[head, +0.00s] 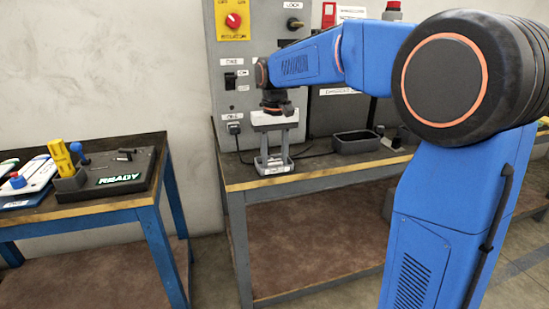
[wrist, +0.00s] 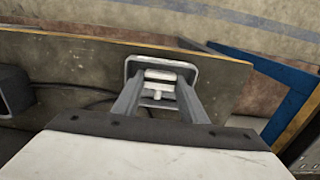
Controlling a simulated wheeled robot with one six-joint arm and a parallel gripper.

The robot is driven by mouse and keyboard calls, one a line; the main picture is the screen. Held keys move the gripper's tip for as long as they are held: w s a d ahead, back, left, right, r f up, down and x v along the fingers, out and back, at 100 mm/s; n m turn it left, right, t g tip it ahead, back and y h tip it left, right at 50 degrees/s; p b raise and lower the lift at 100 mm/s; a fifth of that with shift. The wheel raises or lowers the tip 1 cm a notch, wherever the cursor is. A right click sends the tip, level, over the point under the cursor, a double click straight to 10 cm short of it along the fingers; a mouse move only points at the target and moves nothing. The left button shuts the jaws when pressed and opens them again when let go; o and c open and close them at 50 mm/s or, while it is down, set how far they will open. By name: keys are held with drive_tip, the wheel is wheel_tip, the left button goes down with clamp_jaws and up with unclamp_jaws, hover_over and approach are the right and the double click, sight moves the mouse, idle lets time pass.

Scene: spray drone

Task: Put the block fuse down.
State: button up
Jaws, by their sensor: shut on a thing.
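My gripper (head: 275,157) points straight down over the near left part of the grey workbench (head: 237,178). Its white body is on top and its two grey fingers reach down. In the wrist view, the fingertips (wrist: 158,88) are shut on a small pale block, the block fuse (wrist: 158,75). The fuse sits low between the fingers, within the outline of a grey, rounded, shallow holder (wrist: 160,59) at the bench edge. The holder also shows in the head view (head: 275,169), with a pale label on its front. Whether the fuse touches the holder's floor cannot be told.
A dark open bin (head: 356,143) stands to the right on the bench. A grey panel (head: 235,55) with a red knob and a switch rises behind, and a black cable runs by the holder. A blue-legged table (head: 145,207) with tools stands apart at left.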

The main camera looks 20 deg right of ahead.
sight(275, 161)
drive_tip(key=o, duration=1.1)
drive_tip(key=shift+f, duration=0.1)
wheel_tip(275, 161, up, 12)
drive_tip(key=shift+r, duration=0.15)
drive_tip(key=s+d+f+t, duration=0.1)
drive_tip(key=s+d+f, duration=0.15)
drive_tip(key=s, duration=0.65)
drive_tip(key=s+d+f+t, duration=0.15)
drive_tip(key=s+f, duration=0.25)
drive_tip(key=s, duration=0.5)
drive_tip(key=s+d+f, duration=0.1)
drive_tip(key=s+f, duration=0.3)
drive_tip(key=s, duration=0.1)
drive_tip(key=s+d+f+t, duration=0.1)
drive_tip(key=s+f, duration=0.4)
drive_tip(key=s+d+f+t, duration=0.1)
drive_tip(key=s+f, duration=0.4)
